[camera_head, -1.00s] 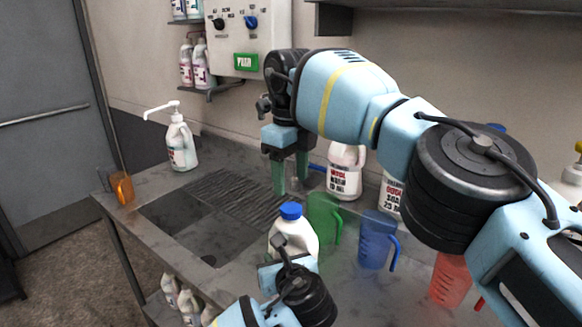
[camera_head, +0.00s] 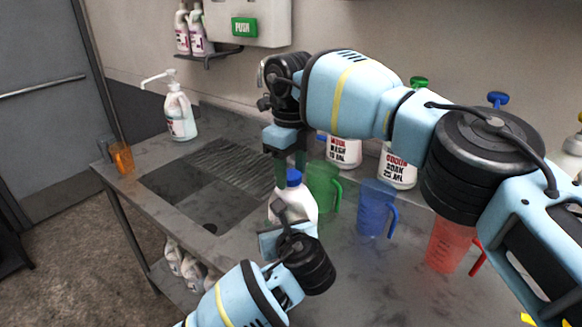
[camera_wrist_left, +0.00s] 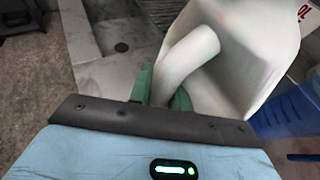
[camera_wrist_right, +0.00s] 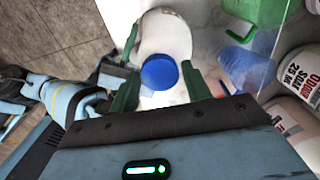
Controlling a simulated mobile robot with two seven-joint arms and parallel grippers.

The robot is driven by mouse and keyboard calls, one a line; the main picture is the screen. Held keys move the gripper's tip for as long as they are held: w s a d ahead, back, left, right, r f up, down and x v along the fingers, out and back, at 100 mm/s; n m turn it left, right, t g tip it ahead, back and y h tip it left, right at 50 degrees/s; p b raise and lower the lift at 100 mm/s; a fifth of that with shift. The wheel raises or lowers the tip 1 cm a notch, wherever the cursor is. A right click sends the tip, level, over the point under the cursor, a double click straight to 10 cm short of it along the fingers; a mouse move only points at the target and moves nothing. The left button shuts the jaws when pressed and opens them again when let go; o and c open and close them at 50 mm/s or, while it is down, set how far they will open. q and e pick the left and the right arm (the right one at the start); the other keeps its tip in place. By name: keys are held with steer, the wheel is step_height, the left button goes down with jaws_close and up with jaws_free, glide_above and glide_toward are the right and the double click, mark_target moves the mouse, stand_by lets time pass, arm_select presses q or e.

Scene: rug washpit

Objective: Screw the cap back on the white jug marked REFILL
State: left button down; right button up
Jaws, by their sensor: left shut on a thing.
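A white jug (camera_head: 300,208) with a blue cap (camera_head: 294,177) on top stands on the steel counter. No REFILL marking is readable on it. My left gripper (camera_wrist_left: 165,90) is shut on the jug's handle (camera_wrist_left: 188,55), low at the jug's near side. My right gripper (camera_head: 291,160) points down just above the cap. In the right wrist view the cap (camera_wrist_right: 159,72) sits between its two green fingers (camera_wrist_right: 160,88), with gaps on both sides, so it is open. I cannot tell how tightly the cap sits on the neck.
Green (camera_head: 322,187), blue (camera_head: 375,210) and red (camera_head: 447,246) measuring jugs stand to the right. White labelled bottles (camera_head: 397,170) stand behind. A pump bottle (camera_head: 180,115) and an orange cup (camera_head: 122,158) are at the left. The sink grate (camera_head: 232,165) lies left of the jug.

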steer(key=c, duration=0.8)
steer(key=shift+o, duration=0.2)
steer(key=o, duration=1.2)
steer(key=shift+c, duration=0.2)
steer(key=shift+r, duration=0.1)
steer(key=shift+r, duration=3.7)
arm_select(q)
steer(key=c, duration=1.2)
jaws_free()
steer(key=shift+c, duration=0.2)
steer(key=shift+r, duration=0.1)
